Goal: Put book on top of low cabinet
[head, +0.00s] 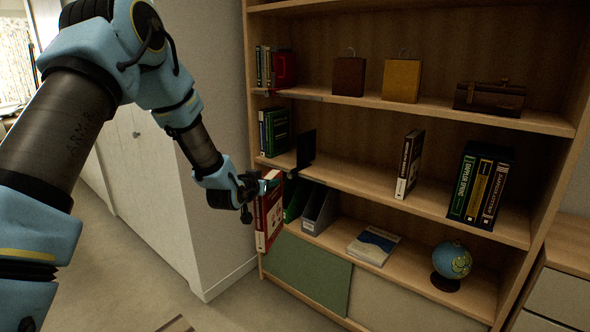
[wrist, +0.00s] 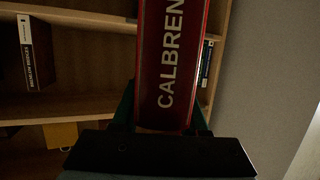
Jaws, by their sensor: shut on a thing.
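A red book (head: 269,218) hangs upright in front of the left end of the bookshelf. My gripper (head: 268,181) is shut on its upper part. In the wrist view the red book (wrist: 172,60) stands between the fingers, its spine reading "CALBREN"; its far end is cut off by the frame. A low unit with a wooden top (head: 568,240) and pale drawer fronts stands at the right edge, partly out of frame; I cannot tell for sure that it is the low cabinet. Its visible top is bare.
The bookshelf (head: 350,179) holds several books, a grey file holder (head: 319,209), a flat book (head: 374,245), a globe (head: 451,262), two bags and a brown case (head: 489,98). A tall pale cabinet (head: 150,185) stands at left. The floor (head: 120,275) in front is mostly clear.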

